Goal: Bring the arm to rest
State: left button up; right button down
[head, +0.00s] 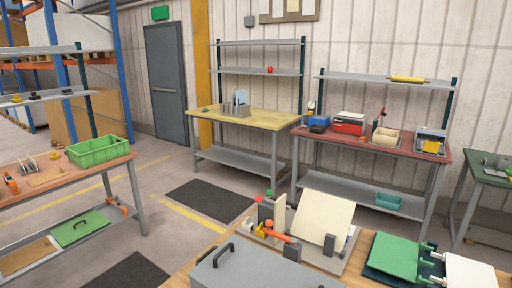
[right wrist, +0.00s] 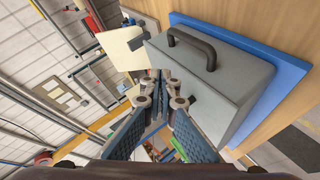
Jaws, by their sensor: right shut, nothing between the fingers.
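My right gripper (right wrist: 161,92) shows in the right wrist view with its fingers drawn together and nothing between them. A grey box (right wrist: 215,85) with a dark handle (right wrist: 192,42) is beside the fingers, to their right in that view. I cannot tell the exact gap between them. The box sits on a blue mat (right wrist: 288,72). In the head view the grey box (head: 265,268) is at the bottom edge. Neither of my arms shows in the head view, and my left gripper is in no frame.
A wooden bench (head: 363,250) in front holds a fixture with a cream panel (head: 325,219) and a green panel (head: 398,255). A yellow-topped bench (head: 250,122) and a red-topped bench (head: 415,151) stand behind. A green crate (head: 98,150) is at left. Open floor lies between.

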jog(key=s+a+f+m+g+y, duration=0.1)
jog(key=s+f+m+g, duration=0.4)
jog(key=s, duration=0.7)
jog(key=s+f+m+g+y, duration=0.1)
jog(key=s+f+m+g, duration=0.4)
jog(key=s, duration=0.8)
notch_tip(320, 180, down, 32)
jog(key=s+n+b, duration=0.1)
jog(key=b, duration=0.4)
pick_arm(q)
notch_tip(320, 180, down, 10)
jog(key=b, duration=0.5)
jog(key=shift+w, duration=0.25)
pick_arm(e)
jog(key=s+d+f+g, duration=0.1)
jog(key=s+d+f, duration=0.1)
jog(key=s+f, duration=1.5)
notch_tip(320, 180, down, 4)
jog(key=shift+s+d+r+n+g+h, duration=0.1)
jog(key=shift+s+d+n+g+h, duration=0.05)
jog(key=shift+d+n+g+h, duration=0.2)
